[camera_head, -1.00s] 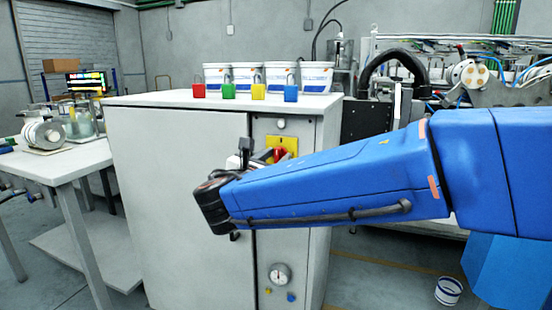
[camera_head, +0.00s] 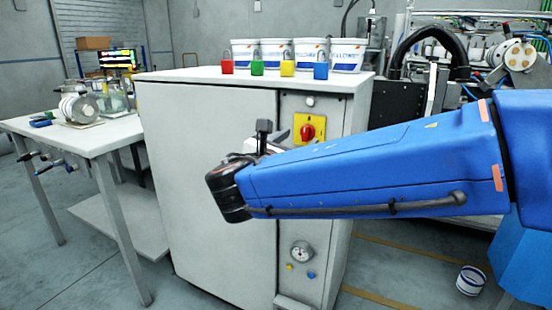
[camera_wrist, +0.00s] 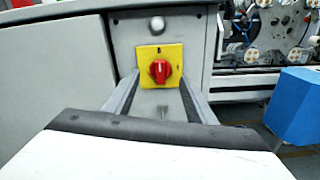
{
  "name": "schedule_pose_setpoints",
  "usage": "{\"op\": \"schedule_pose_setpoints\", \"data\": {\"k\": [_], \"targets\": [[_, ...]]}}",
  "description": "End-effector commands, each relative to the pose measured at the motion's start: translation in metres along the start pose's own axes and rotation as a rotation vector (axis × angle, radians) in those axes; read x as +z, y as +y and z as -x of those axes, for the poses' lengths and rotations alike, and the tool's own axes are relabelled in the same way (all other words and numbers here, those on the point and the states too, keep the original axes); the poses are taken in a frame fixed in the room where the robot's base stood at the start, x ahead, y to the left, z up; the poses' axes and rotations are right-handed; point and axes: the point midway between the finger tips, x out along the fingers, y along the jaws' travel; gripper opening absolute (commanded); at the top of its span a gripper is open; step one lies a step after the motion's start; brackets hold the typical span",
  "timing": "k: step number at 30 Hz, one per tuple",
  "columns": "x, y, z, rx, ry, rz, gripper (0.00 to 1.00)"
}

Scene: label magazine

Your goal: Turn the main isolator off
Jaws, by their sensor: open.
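The main isolator is a red rotary knob (camera_head: 307,131) on a yellow square plate (camera_head: 298,121), on the narrow front panel of the grey cabinet. In the wrist view the red knob (camera_wrist: 160,70) sits near the middle of its yellow plate (camera_wrist: 174,52), with its grip ridge close to upright. My gripper (camera_wrist: 160,95) is open, its two fingers to the left and right below the knob in that view. Nothing is between the fingers, and I cannot tell contact. In the head view my gripper (camera_head: 265,138) is left of the knob, partly hidden by my wrist.
Red, green, yellow and blue padlocks (camera_head: 289,68) stand on the cabinet top (camera_head: 200,74) before several white tubs (camera_head: 345,54). A gauge (camera_head: 301,253) is low on the panel. A side table (camera_head: 80,138) stands left. A small tub (camera_head: 470,280) is on the floor.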

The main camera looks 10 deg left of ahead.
Motion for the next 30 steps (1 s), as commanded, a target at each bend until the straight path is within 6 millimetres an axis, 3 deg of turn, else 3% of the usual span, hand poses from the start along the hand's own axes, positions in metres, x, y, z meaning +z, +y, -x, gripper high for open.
{"op": "schedule_pose_setpoints", "data": {"k": [18, 24, 30], "targets": [[-0.001, 0.001, 0.096, 0.003, 0.001, 0.0, 0.51], [-0.001, 0.0, 0.119, 0.001, 0.001, 0.001, 0.51], [-0.001, 0.0, 0.13, 0.0, 0.0, 0.001, 0.51]]}}
